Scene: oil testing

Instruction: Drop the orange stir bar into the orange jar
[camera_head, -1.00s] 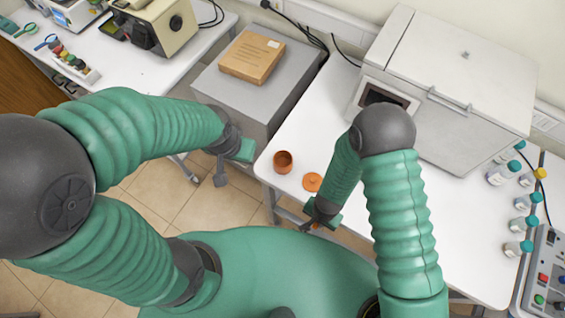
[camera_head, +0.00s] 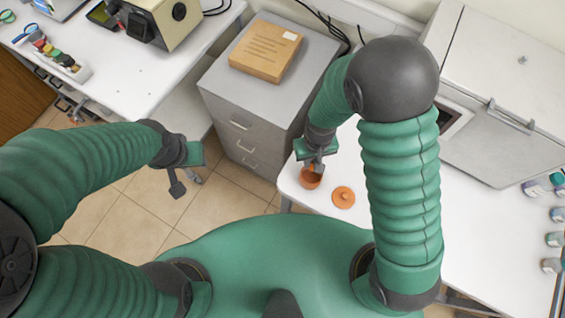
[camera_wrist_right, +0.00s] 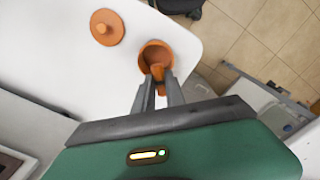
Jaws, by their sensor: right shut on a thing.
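The orange jar (camera_head: 309,180) stands open near the left front corner of the white table in the head view. In the right wrist view the jar (camera_wrist_right: 148,51) lies just past my fingertips. The orange stir bar (camera_wrist_right: 158,71) is pinched between the fingers of my right gripper (camera_wrist_right: 161,84), and its far end shows against the jar's mouth. In the head view my right gripper (camera_head: 314,165) points down over the jar. I cannot tell how deep the bar reaches. My left gripper (camera_head: 184,170) hangs over the floor, away from the table; its jaw state is unclear.
An orange lid (camera_head: 343,197) with a knob lies on the table (camera_head: 320,203) beside the jar. A grey drawer cabinet (camera_head: 240,135) with a brown box (camera_head: 265,50) stands behind. A large white machine (camera_head: 510,80) and several small bottles (camera_head: 554,239) are at the right.

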